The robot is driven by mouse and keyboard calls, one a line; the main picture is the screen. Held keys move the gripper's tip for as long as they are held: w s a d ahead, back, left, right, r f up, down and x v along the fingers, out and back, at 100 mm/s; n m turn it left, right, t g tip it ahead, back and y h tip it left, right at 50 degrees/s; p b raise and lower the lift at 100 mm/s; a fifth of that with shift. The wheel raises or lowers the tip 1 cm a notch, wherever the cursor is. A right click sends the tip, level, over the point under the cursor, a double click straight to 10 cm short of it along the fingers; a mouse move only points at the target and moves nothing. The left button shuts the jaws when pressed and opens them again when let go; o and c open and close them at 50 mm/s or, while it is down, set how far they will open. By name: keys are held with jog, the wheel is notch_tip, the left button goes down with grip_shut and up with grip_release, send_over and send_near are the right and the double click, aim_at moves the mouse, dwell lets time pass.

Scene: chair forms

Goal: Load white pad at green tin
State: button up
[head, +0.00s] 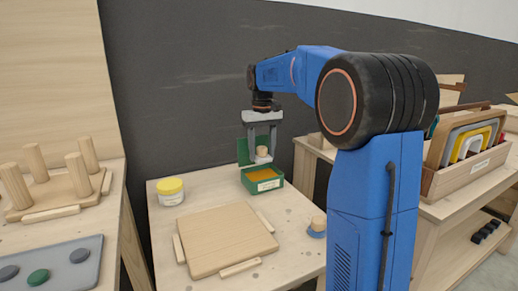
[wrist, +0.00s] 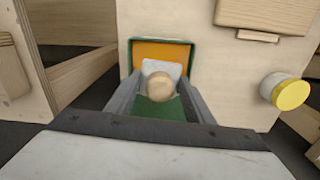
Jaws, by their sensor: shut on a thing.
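The white pad (head: 262,160), a small white block with a round wooden knob (wrist: 160,88) on top, is in my gripper (head: 262,153). My gripper is shut on the knob, with a finger on either side in the wrist view. The green tin (head: 266,187) stands open on the middle table, with an orange surface (wrist: 172,51) inside and its green lid (head: 243,150) raised at the back. The pad is over the tin; whether its underside touches the orange surface cannot be told.
A jar with a yellow lid (head: 171,191) stands left of the tin. Side tables hold a pegged board (head: 62,190) and a wooden tool box (head: 463,170).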

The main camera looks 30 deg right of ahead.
aim_at(262, 177)
jog(key=shift+f, duration=2.75)
jog(key=shift+f, duration=0.6)
jog(key=shift+r, duration=0.15)
jog(key=shift+r, duration=3.4)
jog(key=shift+s, duration=0.1)
